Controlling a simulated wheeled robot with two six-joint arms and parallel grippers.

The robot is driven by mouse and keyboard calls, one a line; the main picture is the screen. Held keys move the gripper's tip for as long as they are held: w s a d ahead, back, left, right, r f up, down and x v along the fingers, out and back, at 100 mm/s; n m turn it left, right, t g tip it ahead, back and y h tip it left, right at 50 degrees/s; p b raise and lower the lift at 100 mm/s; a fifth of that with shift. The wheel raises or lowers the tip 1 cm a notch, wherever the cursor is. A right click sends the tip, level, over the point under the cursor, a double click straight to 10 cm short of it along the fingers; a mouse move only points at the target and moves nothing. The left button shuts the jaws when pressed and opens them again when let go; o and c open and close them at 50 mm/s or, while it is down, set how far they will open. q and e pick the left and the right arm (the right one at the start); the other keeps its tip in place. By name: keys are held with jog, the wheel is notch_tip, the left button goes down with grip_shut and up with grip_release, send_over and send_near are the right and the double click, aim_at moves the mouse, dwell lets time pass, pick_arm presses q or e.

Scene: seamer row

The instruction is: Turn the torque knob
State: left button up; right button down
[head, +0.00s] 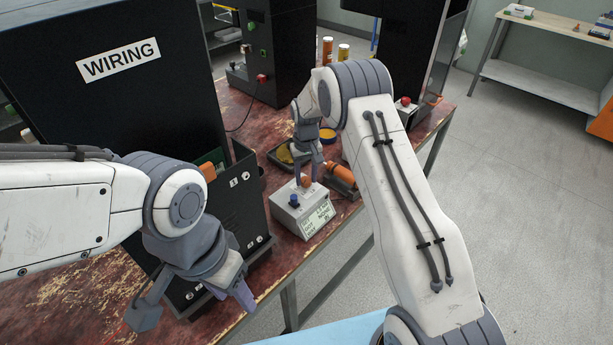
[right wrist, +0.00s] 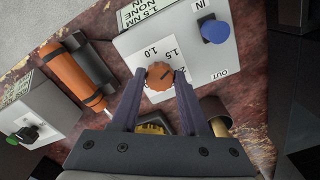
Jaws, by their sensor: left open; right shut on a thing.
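The orange torque knob (right wrist: 159,76) sits on a light grey box (right wrist: 184,40), over a white dial card with printed numbers such as 1.0 and 1.5. A dark pointer line shows on the knob. My right gripper (right wrist: 160,78) is shut on the knob, one finger on each side. In the head view the right gripper (head: 306,179) reaches down to the box (head: 302,212), where the knob is mostly hidden by the fingers. My left gripper (head: 198,304) is open and empty, in front of the black WIRING cabinet at the lower left.
A blue knob (right wrist: 215,32) stands on the same box, near IN and OUT labels. An orange screwdriver (head: 341,174) lies in a dark holder beside the box. A black WIRING cabinet (head: 190,60) stands left. A tray (head: 282,158) lies behind. The table's front edge is close.

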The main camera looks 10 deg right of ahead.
aim_at(306, 179)
jog(key=shift+w+r+n, duration=0.1)
jog(key=shift+w+n, duration=0.05)
jog(key=shift+n, duration=0.35)
jog(key=shift+c, duration=2.1)
grip_release()
notch_tip(306, 179, up, 10)
jog(key=b, duration=0.1)
jog(key=shift+r, duration=0.2)
